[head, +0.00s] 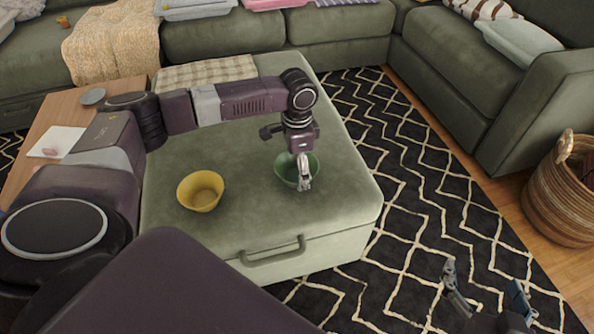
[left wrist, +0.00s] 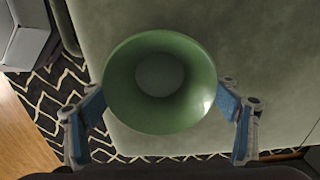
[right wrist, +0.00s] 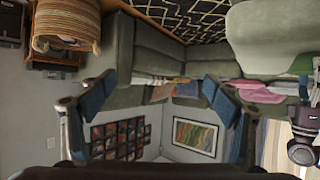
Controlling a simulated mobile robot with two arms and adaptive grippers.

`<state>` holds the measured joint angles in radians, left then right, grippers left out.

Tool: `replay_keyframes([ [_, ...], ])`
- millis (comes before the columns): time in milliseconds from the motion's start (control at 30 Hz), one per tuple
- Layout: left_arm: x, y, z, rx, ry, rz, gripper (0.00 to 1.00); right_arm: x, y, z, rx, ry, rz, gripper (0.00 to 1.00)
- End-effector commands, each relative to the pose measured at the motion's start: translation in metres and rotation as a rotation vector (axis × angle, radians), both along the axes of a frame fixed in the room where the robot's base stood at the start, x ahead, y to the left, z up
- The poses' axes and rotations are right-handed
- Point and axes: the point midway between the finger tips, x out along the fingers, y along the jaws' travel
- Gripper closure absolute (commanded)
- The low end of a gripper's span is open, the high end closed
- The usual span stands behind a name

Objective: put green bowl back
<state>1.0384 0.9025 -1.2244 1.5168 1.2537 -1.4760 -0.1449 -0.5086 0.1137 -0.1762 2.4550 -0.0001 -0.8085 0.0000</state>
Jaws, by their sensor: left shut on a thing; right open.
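The green bowl (head: 284,171) is at the right part of the green ottoman (head: 240,215), and I cannot tell whether it touches the top. My left gripper (head: 303,178) comes down over it from above and is shut on it. In the left wrist view the green bowl (left wrist: 160,75) sits upright between the blue finger pads, its empty inside facing the camera. My right gripper (head: 486,287) is open and empty, low at the right over the rug; its spread fingers also show in the right wrist view (right wrist: 155,100).
A yellow bowl (head: 201,191) stands on the ottoman to the left of the green bowl. A folded checked cloth (head: 208,72) lies at the ottoman's back. A wooden table (head: 58,110) is at the left, a wicker basket (head: 560,200) at the right. Green sofas close off the back.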

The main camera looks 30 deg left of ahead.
Motion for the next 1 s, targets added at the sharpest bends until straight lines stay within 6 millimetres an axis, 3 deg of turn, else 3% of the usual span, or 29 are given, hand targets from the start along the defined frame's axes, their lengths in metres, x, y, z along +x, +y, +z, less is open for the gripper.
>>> replay_keyframes([
  [467, 0.0002, -0.0003, -0.0013, -0.001, -0.001, 0.0, 0.76, -0.0048, -0.0019, -0.007, -0.008, 0.038, -0.003, 0.18],
  [500, -0.0001, -0.0002, -0.0019, 0.0, 0.0, 0.0, 0.19, -0.0056, -0.0021, -0.0086, -0.009, 0.043, -0.003, 0.18],
  [667, 0.0, -0.0001, -0.0019, 0.0, 0.0, 0.0, 0.01, -0.0059, -0.0022, -0.0093, -0.009, 0.045, -0.003, 0.18],
  [1000, 0.0001, 0.0002, -0.0015, 0.0, 0.0, 0.0, 0.01, -0.0055, -0.0024, -0.0087, -0.009, 0.041, -0.003, 0.18],
])
